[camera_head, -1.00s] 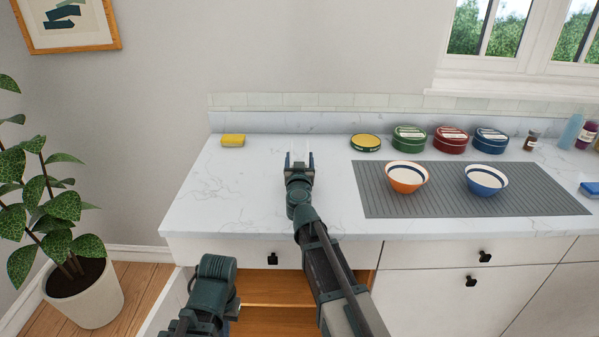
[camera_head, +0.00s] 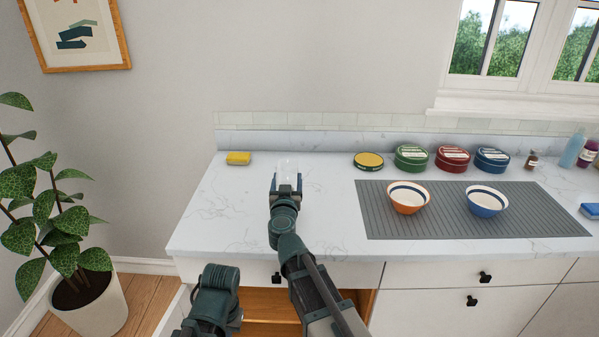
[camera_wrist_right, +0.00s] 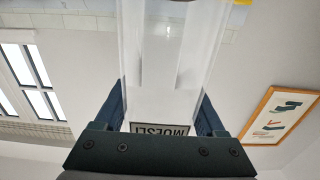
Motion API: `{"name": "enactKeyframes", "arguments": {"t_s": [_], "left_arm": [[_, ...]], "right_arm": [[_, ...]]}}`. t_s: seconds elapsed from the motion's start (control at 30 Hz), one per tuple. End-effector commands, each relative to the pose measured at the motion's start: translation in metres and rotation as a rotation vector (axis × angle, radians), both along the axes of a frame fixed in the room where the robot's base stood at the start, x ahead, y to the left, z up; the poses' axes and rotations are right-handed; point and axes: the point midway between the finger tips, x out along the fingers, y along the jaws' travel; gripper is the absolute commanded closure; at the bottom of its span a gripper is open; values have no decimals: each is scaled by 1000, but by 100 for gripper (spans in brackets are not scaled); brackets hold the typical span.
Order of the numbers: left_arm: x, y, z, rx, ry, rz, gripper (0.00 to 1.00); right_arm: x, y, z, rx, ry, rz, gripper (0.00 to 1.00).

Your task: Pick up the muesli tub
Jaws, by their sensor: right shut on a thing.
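The muesli tub (camera_head: 287,166) is a clear, see-through container, faint against the pale counter in the head view. In the right wrist view the tub (camera_wrist_right: 170,60) fills the middle, with a "MUESLI" label upside down near the palm. My right gripper (camera_head: 287,186) is shut on the tub, one dark finger on each side; the fingers also show in the wrist view (camera_wrist_right: 162,112). The tub's base is out of the wrist view, and I cannot tell whether it clears the counter. Only part of my left arm shows; its gripper is out of view.
A yellow sponge (camera_head: 238,158) lies left on the marble counter (camera_head: 225,215). Orange (camera_head: 408,197) and blue (camera_head: 486,201) bowls sit on a grey mat (camera_head: 450,222).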

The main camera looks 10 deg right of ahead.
Motion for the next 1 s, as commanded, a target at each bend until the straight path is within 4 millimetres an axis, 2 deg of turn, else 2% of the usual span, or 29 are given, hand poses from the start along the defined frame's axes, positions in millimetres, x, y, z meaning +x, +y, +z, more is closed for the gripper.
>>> {"name": "enactKeyframes", "arguments": {"t_s": [0.03,0.2,0.4,1.0], "left_arm": [[0,0,3,0,0,0,100],[0,0,6,0,0,0,100],[0,0,7,0,0,0,100],[0,0,8,0,0,0,100]], "right_arm": [[-11,12,3,0,0,5,96],[-32,39,6,0,0,3,96],[-45,58,7,0,0,2,96],[-50,64,8,0,0,0,96]]}}
